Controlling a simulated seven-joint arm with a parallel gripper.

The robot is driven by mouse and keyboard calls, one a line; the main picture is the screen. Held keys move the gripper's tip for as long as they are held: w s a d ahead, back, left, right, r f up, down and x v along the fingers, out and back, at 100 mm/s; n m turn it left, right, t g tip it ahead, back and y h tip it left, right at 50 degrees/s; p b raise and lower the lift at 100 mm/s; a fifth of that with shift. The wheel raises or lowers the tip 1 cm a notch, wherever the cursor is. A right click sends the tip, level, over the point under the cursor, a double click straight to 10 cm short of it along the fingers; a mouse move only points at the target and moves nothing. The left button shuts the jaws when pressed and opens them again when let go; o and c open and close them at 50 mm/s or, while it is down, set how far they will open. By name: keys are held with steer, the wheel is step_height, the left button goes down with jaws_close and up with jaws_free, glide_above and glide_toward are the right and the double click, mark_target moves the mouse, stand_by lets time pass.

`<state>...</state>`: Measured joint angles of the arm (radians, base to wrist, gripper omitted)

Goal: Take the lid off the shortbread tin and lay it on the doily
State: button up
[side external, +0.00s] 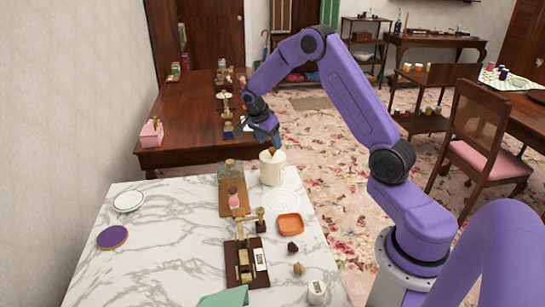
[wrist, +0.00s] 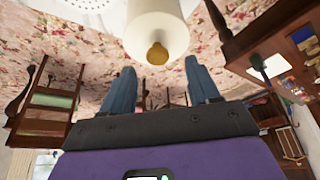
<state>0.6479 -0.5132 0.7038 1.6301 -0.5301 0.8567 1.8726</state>
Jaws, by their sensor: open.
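The cream, round shortbread tin (side external: 272,171) stands upright at the far right of the marble table, its lid topped by a brown-gold knob (side external: 272,151). In the wrist view, the cream tin (wrist: 155,22) is at the top, its knob (wrist: 157,54) between the lines of my two fingers and beyond their tips. The lid's seam is too small to tell. The white lacy doily (side external: 283,202) lies flat just in front of the tin, bare; its edge also shows in the wrist view (wrist: 92,3). My gripper (side external: 276,143) is open and empty, just above the knob (wrist: 161,68).
A wooden board with a pink-topped item (side external: 235,198) stands left of the tin. An orange dish (side external: 290,225) lies in front of the doily. A brass scale-like device (side external: 245,262), small lumps and a white cup (side external: 316,291) are nearer.

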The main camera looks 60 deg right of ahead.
mark_target(272, 148)
steer(key=shift+x, duration=1.75)
steer(key=shift+s+a, duration=0.15)
steer(key=c, duration=1.1)
